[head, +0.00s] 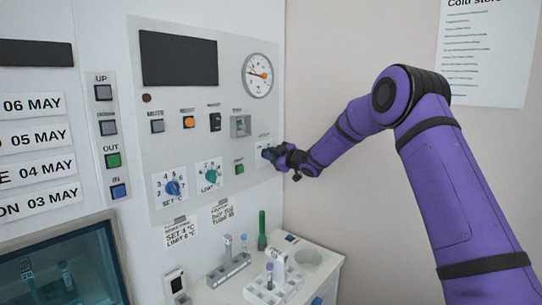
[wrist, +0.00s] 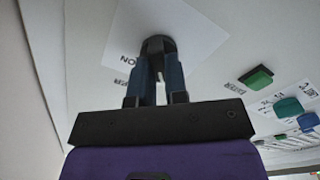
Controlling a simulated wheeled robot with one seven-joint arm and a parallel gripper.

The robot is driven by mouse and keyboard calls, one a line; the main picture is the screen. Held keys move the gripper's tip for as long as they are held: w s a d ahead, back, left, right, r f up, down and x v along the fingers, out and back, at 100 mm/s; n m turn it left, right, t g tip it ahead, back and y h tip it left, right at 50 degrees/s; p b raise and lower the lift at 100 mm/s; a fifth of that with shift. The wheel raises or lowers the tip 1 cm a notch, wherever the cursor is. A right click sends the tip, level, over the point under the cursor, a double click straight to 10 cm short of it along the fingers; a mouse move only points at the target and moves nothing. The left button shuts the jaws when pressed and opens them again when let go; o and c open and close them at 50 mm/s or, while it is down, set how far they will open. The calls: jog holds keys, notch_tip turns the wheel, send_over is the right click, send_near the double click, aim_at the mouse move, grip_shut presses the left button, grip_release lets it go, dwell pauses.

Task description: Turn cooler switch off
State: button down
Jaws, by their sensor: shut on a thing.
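The cooler switch (wrist: 158,43) is a dark round knob on a white label plate, at the top middle of the wrist view. The word ON shows upside down to the left of it. My gripper (head: 271,154) is at the right edge of the control panel (head: 215,135) in the head view. Its two blue-grey fingers (wrist: 157,70) are shut on the knob in the wrist view. The fingers and wrist hide most of the knob in the head view, and its exact pointing direction cannot be told.
A green button (head: 239,169) and the teal limit knob (head: 211,176) sit left of my gripper. The blue set knob (head: 173,187) is further left. Below stands a bench (head: 322,262) with tube racks and a green tube (head: 262,230).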

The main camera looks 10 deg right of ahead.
dwell(0.4)
jog(key=c, duration=1.1)
grip_release()
jog(key=shift+c, duration=0.2)
jog(key=v, duration=1.1)
